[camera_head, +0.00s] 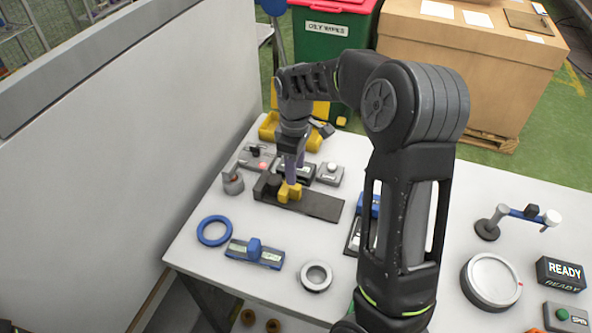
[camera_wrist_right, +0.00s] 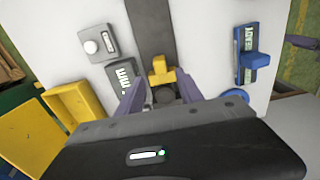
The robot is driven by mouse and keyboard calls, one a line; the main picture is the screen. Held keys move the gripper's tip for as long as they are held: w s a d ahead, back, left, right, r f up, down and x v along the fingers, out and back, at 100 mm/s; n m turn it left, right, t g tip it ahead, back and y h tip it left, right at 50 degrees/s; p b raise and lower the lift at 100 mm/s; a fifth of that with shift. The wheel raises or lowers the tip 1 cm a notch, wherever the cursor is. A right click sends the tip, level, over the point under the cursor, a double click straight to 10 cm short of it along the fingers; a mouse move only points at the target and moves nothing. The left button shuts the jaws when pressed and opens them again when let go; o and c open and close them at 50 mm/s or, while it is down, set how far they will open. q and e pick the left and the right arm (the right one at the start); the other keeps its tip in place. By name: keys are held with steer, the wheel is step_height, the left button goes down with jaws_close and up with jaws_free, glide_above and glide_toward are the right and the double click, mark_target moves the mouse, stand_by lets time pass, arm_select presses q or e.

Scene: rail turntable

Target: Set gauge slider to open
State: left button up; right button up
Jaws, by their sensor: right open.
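A dark flat rail (camera_head: 322,205) lies on the white table with a yellow block (camera_head: 283,193) near its left end. I take this as the gauge slider; no label on it is legible. In the right wrist view the yellow block (camera_wrist_right: 157,78) sits on the dark strip (camera_wrist_right: 152,30). My right gripper (camera_head: 290,180) reaches down over the block. Its jaws are open, with one finger on each side of the block in the right wrist view (camera_wrist_right: 161,80). Whether a finger touches it, I cannot tell. My left gripper is not in view.
A blue slider unit (camera_head: 254,253), blue ring (camera_head: 214,231) and round grey cup (camera_head: 316,276) stand in front of the rail. Small control boxes (camera_head: 328,174) and a yellow tray (camera_head: 309,141) are behind it. A READY box (camera_head: 561,273) stands far right. A grey panel (camera_head: 110,150) borders the left.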

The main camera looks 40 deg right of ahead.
mark_target(296, 186)
steer(key=shift+r, duration=0.1)
steer(key=shift+f, duration=3.95)
jaws_close()
